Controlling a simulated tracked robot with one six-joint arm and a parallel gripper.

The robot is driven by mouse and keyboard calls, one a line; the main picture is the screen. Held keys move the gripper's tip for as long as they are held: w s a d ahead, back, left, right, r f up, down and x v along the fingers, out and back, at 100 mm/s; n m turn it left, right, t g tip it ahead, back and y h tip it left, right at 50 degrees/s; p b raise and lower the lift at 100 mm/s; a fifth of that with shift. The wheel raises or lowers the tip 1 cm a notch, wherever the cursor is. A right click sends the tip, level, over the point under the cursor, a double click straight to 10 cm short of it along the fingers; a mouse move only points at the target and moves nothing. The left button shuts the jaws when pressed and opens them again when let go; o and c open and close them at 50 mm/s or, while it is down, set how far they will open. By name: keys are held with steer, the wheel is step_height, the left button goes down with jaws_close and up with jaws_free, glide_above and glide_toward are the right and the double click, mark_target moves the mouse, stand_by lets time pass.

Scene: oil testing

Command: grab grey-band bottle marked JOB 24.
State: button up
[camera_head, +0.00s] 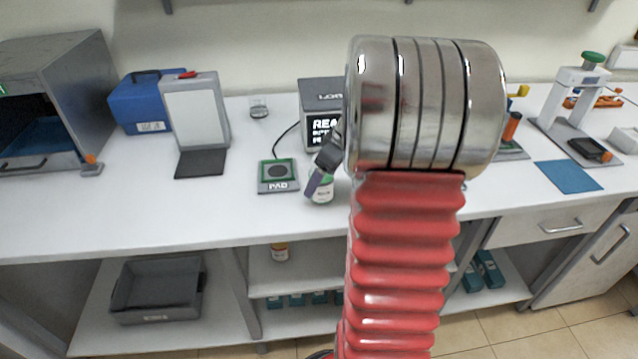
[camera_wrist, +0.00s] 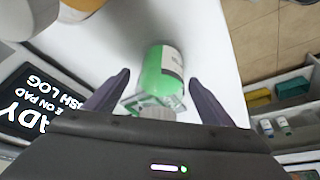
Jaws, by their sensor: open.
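A bottle with green on it and a white label (camera_head: 322,192) stands on the white counter just right of the pad. In the wrist view the bottle (camera_wrist: 162,70) shows a green body, a pale label and a grey cap; its label text is too blurred to read, so I cannot tell its job number. I make out no grey band. My gripper (camera_wrist: 158,78) is open, with one dark finger on each side of the bottle. In the head view my gripper (camera_head: 321,172) is at the bottle, partly hidden by my arm.
A green-bordered pad (camera_head: 278,188) lies left of the bottle. A dark box with a lettered display (camera_head: 318,122) stands behind it. A blue case (camera_head: 142,105) and a tilted panel (camera_head: 195,112) stand farther left. The counter's front left is clear.

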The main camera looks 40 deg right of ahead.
steer(key=shift+w+f, duration=0.25)
steer(key=shift+f, duration=0.45)
steer(key=shift+c, duration=0.5)
steer(key=c, duration=1.4)
